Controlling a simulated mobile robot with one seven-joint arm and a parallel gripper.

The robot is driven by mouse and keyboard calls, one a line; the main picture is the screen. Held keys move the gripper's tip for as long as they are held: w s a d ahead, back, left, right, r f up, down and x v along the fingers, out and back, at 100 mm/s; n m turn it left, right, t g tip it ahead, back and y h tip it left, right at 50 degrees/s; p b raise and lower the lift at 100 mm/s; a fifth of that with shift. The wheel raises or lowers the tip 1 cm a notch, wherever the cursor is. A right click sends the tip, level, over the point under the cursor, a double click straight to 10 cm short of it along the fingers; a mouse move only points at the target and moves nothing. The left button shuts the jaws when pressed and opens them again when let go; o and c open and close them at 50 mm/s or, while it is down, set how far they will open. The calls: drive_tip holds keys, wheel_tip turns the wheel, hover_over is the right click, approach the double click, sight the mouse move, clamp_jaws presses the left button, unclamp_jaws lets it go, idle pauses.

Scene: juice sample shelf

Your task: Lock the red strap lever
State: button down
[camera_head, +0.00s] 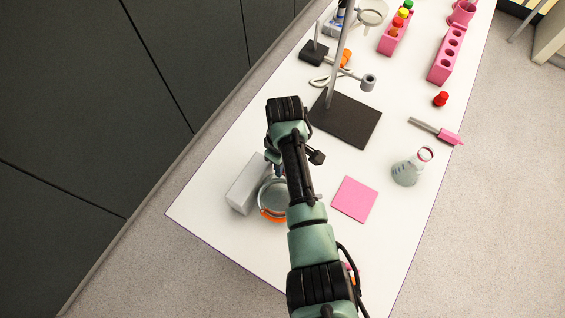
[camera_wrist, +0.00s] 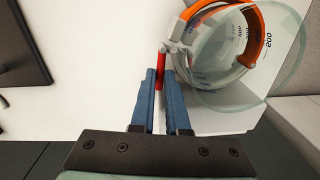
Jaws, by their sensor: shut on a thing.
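The red strap lever (camera_wrist: 161,66) shows in the wrist view between the blue fingertips of my gripper (camera_wrist: 161,77), which is shut on it. Its upper end meets a grey clasp on the strap. The strap (camera_wrist: 252,22), orange and grey, runs around a clear glass vessel (camera_wrist: 222,58) with printed volume marks. In the head view the vessel (camera_head: 273,191) stands near the table's near left end, with the orange part of the strap (camera_head: 271,215) low on its near side. There my gripper is mostly hidden by my arm, and the lever cannot be made out.
A light grey block (camera_head: 245,184) stands close to the vessel's left. A stand with a dark base (camera_head: 346,121) is beyond my arm. Pink racks (camera_head: 446,57) are at the far end.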

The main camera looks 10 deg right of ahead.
drive_tip(key=shift+w+r, duration=0.1)
idle(0.3)
drive_tip(key=c, duration=1)
unclamp_jaws()
drive_tip(key=shift+o, duration=0.4)
drive_tip(key=shift+s+a, duration=0.1)
drive_tip(key=shift+s, duration=0.1)
